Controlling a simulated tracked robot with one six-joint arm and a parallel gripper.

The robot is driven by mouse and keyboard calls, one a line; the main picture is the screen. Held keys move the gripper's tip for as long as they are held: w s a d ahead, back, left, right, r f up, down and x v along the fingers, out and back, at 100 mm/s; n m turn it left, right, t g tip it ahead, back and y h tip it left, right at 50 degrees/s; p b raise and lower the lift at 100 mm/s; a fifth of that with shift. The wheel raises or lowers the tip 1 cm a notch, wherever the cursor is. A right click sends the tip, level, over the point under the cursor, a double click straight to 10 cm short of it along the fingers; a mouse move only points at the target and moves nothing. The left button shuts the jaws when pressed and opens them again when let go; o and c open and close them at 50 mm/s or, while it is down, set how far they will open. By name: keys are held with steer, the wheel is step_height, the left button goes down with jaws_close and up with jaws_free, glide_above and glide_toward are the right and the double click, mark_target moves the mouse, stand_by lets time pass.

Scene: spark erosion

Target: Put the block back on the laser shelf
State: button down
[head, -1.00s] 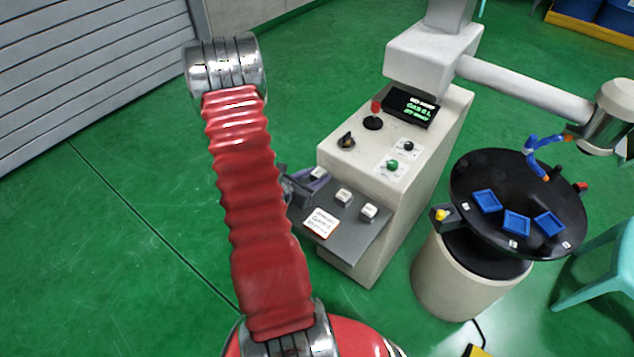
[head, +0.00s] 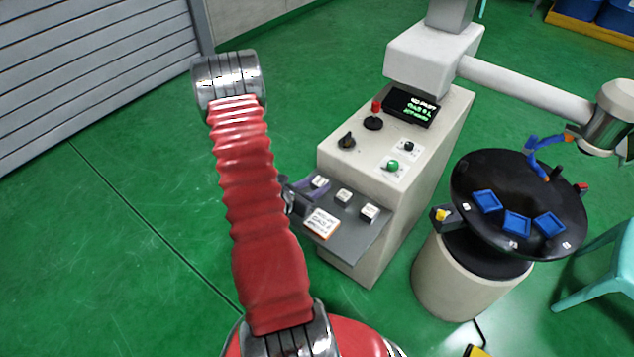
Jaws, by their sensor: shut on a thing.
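The laser shelf (head: 352,244) is a dark grey ledge on the front of the beige console. The block (head: 320,181), small with a pale labelled top, is at the shelf's left end, in line with two similar blocks. My gripper (head: 308,189) is shut on it, reaching in from the left, with purple showing beside the block. Most of the gripper is hidden behind my red arm. Whether the block's underside touches the shelf is hidden.
Two pale blocks (head: 343,197) (head: 369,212) and a printed card (head: 322,223) take up the shelf beside the held block. The console (head: 350,165) rises behind, with knobs and a small display. A round black table (head: 480,170) with blue trays stands to the right. Green floor is open at left.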

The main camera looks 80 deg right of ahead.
steer(key=c, duration=1.2)
jaws_free()
steer(key=shift+f, duration=0.1)
steer(key=v, duration=1.2)
steer(key=shift+r, duration=0.2)
steer(key=shift+w, duration=0.1)
